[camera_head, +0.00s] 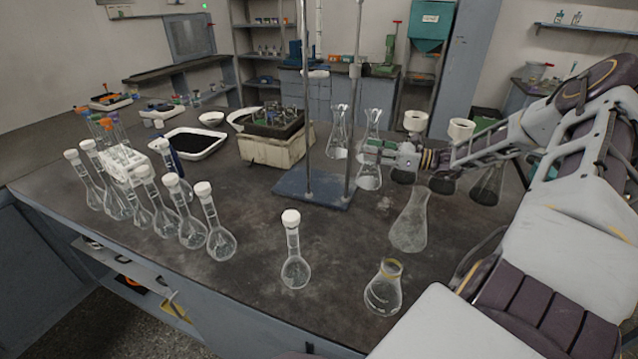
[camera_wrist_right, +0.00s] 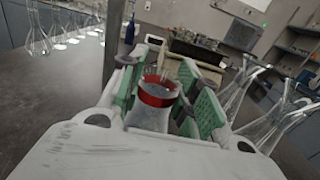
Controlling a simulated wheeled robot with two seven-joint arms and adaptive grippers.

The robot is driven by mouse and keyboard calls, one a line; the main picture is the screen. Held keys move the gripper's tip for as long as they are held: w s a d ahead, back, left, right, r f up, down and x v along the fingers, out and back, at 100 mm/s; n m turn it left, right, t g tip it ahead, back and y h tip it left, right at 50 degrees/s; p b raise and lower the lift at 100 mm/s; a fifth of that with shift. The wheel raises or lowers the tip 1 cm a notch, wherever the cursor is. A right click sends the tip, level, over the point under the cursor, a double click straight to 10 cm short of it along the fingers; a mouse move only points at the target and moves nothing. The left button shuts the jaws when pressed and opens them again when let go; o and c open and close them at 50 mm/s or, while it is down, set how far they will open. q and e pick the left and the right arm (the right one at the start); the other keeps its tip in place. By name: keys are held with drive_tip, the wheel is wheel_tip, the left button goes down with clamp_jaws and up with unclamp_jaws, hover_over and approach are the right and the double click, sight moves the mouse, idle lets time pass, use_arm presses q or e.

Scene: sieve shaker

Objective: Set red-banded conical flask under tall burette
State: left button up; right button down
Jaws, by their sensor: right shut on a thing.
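The red-banded conical flask (camera_wrist_right: 155,98) stands upright between the green-padded fingers of my right gripper (camera_wrist_right: 158,100), which is shut on it. In the head view my right gripper (camera_head: 374,150) comes in from the right, beside the stand's right rod. A clear flask body (camera_head: 369,178) shows just below it, with the band hidden. The stand has two tall metal rods (camera_head: 308,110) on a blue base plate (camera_head: 314,190). A thin burette tube (camera_head: 319,35) shows at the top between the rods, its upper end out of frame. My left gripper is not in view.
A yellow-banded flask (camera_head: 384,289) and a plain conical flask (camera_head: 410,222) stand in front of my right arm. A stoppered volumetric flask (camera_head: 295,262) stands at front centre, several more at left. Tall flasks (camera_head: 338,140) stand behind the stand.

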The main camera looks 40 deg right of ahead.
use_arm(q)
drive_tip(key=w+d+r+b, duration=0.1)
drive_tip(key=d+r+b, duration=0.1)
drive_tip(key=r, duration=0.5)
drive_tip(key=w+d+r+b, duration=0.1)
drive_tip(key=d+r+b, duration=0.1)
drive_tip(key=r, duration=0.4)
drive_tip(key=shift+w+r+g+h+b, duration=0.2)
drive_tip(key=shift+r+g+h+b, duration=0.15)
drive_tip(key=shift+b, duration=0.2)
use_arm(e)
drive_tip(key=x, duration=1.8)
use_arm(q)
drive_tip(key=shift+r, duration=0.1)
use_arm(e)
drive_tip(key=shift+f, duration=0.1)
